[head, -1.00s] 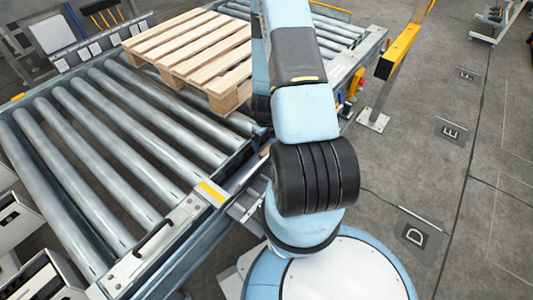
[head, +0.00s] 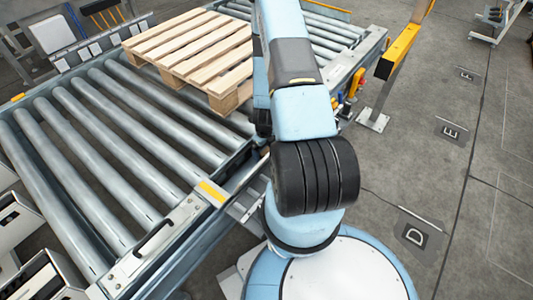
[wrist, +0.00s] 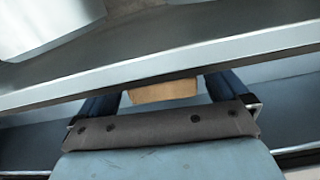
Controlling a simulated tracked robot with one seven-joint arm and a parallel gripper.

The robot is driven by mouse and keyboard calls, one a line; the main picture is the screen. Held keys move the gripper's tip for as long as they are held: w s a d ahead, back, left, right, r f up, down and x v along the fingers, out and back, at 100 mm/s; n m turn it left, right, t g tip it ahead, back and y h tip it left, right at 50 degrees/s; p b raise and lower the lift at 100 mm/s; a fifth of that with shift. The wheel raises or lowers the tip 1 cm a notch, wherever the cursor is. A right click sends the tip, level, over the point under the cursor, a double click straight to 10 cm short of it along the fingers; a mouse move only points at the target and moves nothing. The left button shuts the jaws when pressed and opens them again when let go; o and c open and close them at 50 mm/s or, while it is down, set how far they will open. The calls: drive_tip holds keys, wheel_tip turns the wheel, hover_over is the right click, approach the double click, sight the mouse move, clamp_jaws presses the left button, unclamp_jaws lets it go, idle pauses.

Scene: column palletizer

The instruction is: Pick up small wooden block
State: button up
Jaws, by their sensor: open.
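The small wooden block (wrist: 163,91) is a light brown piece in the middle of the wrist view, just below the edge of a grey metal rail. Its upper part is cut off by the rail's dark underside. My gripper (wrist: 161,94) is open, with one dark blue finger on the left of the block and one on the right. A gap shows on both sides of the block. The finger ends are partly hidden at the rail. In the head view my arm hides the gripper, and the block does not show.
The metal rail (wrist: 215,47) crosses the wrist view close to the fingers. In the head view, a wooden pallet (head: 190,48) lies on the roller conveyor (head: 110,140) left of my arm. A yellow-topped post (head: 398,52) stands at right. The floor (head: 460,200) on the right is open.

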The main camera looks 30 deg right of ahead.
drive_tip(key=c, duration=0.9)
drive_tip(key=shift+o, duration=0.2)
drive_tip(key=shift+r, duration=0.1)
